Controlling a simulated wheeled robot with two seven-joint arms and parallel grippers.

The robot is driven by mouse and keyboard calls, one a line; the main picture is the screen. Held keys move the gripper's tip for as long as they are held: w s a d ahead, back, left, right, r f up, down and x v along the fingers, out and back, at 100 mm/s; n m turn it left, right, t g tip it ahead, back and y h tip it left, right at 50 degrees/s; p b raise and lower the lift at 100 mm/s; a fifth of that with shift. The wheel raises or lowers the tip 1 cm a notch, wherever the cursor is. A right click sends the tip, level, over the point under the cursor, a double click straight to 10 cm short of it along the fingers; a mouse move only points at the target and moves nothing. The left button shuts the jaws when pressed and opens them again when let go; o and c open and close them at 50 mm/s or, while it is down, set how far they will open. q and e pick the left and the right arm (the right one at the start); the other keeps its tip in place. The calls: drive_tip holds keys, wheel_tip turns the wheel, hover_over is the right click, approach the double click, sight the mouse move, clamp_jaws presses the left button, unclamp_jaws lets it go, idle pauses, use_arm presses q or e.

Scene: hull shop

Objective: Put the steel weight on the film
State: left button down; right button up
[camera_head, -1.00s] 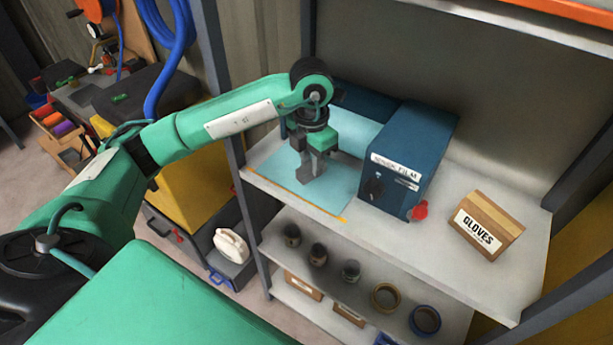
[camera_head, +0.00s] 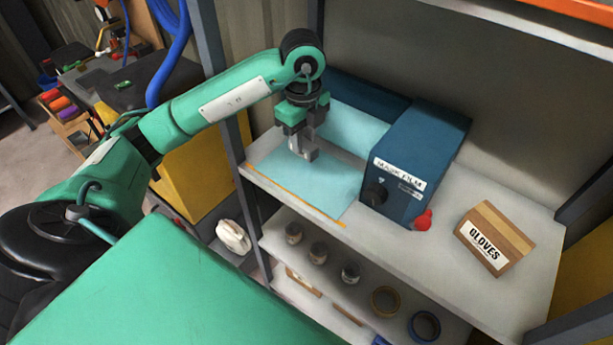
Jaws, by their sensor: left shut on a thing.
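The film (camera_head: 310,188) is a light blue sheet lying flat on the upper shelf, with an orange strip along its front edge. It comes from a blue dispenser (camera_head: 428,150) labelled MASK FILM. My left gripper (camera_head: 304,148) points down over the back part of the film. It is shut on a small grey block, which I take to be the steel weight (camera_head: 308,154). The fingers partly hide the weight, and I cannot tell whether it touches the film. My right gripper is not in view.
A red knob (camera_head: 423,220) sticks out at the dispenser's front. A GLOVES box (camera_head: 494,238) stands to the right on the same shelf (camera_head: 440,262). Jars and tape rolls (camera_head: 424,326) sit on the shelf below. A grey post (camera_head: 222,100) stands at the shelf's left.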

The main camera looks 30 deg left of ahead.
use_arm(q)
drive_tip(key=shift+w+a+n, duration=0.1)
drive_tip(key=shift+n, duration=0.4)
drive_tip(key=shift+f, duration=0.35)
wheel_tip(320, 180, down, 5)
drive_tip(key=shift+p, duration=0.7)
wheel_tip(320, 180, down, 4)
drive_tip(key=shift+r+p, duration=0.25)
drive_tip(key=shift+p, duration=0.4)
drive_tip(key=shift+f, duration=0.25)
drive_tip(key=shift+f, duration=0.1)
